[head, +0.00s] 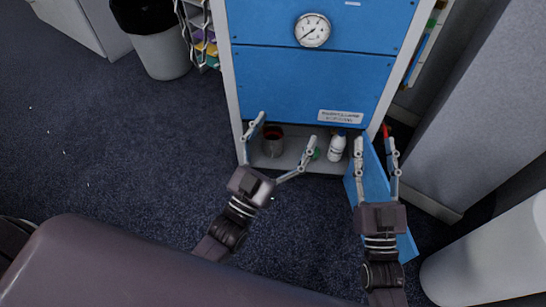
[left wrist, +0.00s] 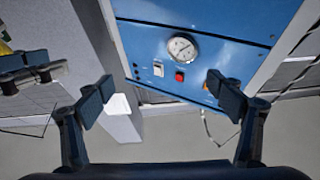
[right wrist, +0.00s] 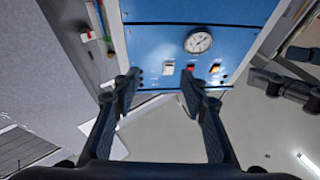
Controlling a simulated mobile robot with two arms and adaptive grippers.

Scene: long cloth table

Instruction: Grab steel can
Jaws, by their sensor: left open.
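A dark grey can (head: 273,147) with a reddish rim or inside, likely the steel can, stands in the open lower compartment of the blue cabinet in the head view. My left gripper (head: 287,128) is open and empty in front of the compartment. The can shows between its spread fingers; I cannot tell how far in they reach. My right gripper (head: 375,142) has its fingers apart by the open blue door (head: 374,180), whose panel shows between and behind them. I see no can in the left wrist view (left wrist: 165,90) or right wrist view.
A white bottle (head: 337,145) and a small green item (head: 315,154) stand right of the can. The blue cabinet (head: 300,80) has a round gauge (head: 312,30). A bin (head: 160,45) is at upper left, a white cylinder (head: 495,255) at lower right. Carpet at left is clear.

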